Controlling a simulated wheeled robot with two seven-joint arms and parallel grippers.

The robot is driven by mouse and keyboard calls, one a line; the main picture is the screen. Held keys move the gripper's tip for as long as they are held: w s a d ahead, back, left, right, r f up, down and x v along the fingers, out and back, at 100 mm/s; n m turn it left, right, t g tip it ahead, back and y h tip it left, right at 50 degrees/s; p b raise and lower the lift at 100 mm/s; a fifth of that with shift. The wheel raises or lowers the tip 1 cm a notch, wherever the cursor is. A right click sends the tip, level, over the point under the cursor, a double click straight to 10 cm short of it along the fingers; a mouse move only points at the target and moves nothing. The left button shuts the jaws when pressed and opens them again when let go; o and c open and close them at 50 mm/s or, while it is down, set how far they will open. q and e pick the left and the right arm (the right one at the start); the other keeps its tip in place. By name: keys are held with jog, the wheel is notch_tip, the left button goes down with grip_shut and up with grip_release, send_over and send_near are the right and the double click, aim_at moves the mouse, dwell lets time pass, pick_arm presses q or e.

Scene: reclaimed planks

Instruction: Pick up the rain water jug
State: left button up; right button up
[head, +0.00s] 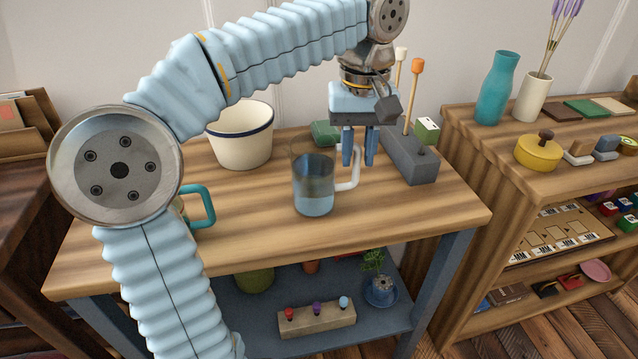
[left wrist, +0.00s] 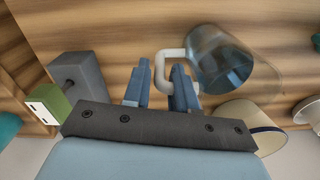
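The rain water jug (head: 314,190) is a clear vessel with bluish water in it and a white handle on its right side. It stands upright on the wooden table. In the left wrist view the jug (left wrist: 222,62) is at the upper right, its handle turned toward my fingers. My left gripper (head: 358,160) points down at the handle, with its two blue fingers apart. In the left wrist view the handle's outer bar shows between the fingertips of the left gripper (left wrist: 161,68). I cannot tell whether they touch it. My right gripper is not in view.
A cream pot (head: 240,135) with a dark rim stands behind the jug at left. A grey block (head: 408,155) with upright mallets is close right of my gripper. A teal-handled mug (head: 202,205) is partly hidden by my arm. The table's front right is clear.

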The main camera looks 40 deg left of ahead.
pick_arm(q)
notch_tip(320, 180, down, 3)
jog(key=shift+r, duration=0.1)
grip_shut()
dwell(1.4)
